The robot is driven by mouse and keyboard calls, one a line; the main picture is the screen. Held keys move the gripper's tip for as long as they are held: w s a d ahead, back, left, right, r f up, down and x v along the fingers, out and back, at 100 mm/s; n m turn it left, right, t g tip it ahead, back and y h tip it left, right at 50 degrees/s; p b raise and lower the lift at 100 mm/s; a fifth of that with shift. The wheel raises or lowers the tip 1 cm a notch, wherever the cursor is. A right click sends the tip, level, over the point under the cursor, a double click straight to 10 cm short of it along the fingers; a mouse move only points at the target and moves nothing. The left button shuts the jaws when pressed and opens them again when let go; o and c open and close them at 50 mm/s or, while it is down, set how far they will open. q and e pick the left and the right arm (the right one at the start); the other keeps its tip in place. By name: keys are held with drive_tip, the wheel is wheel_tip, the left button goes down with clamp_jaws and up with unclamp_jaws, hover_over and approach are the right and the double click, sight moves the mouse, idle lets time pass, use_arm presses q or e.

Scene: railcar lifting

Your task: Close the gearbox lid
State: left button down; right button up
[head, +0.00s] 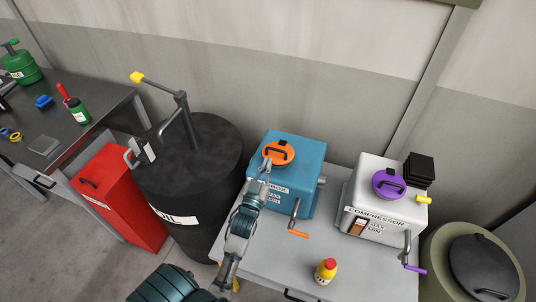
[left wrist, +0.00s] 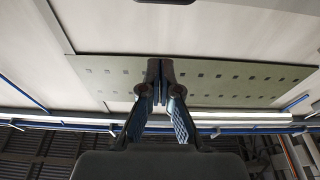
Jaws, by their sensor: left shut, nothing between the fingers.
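The blue gearbox (head: 300,172) stands on the light grey table. Its round orange lid (head: 281,153), with a dark handle, lies on top of the box and looks flat; whether it is fully seated I cannot tell. My left gripper (head: 266,168) is at the lid's near left edge, over the box top. Whether it touches the lid is unclear. Its fingers are shut with nothing between them, as the left wrist view (left wrist: 160,85) also shows. That view faces the wall and ceiling, and no gearbox shows there. My right gripper is out of view.
A white compressor (head: 372,220) with a purple lid stands right of the gearbox. A yellow bottle (head: 326,271) with a red cap is on the table's near part. A black oil drum (head: 190,180) is at left, beside a red cabinet (head: 118,200). Gearbox crank (head: 298,226) sticks out in front.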

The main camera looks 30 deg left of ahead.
use_arm(q)
wheel_tip(320, 180, up, 2)
drive_tip(key=p, duration=0.1)
hover_over(275, 160)
drive_tip(key=shift+w+a+r, duration=0.15)
drive_tip(key=shift+w, duration=0.05)
wheel_tip(275, 160, down, 3)
drive_tip(key=shift+r, duration=0.15)
drive_tip(key=shift+s+f, duration=0.2)
drive_tip(key=shift+f, duration=0.5)
drive_tip(key=shift+f, duration=0.1)
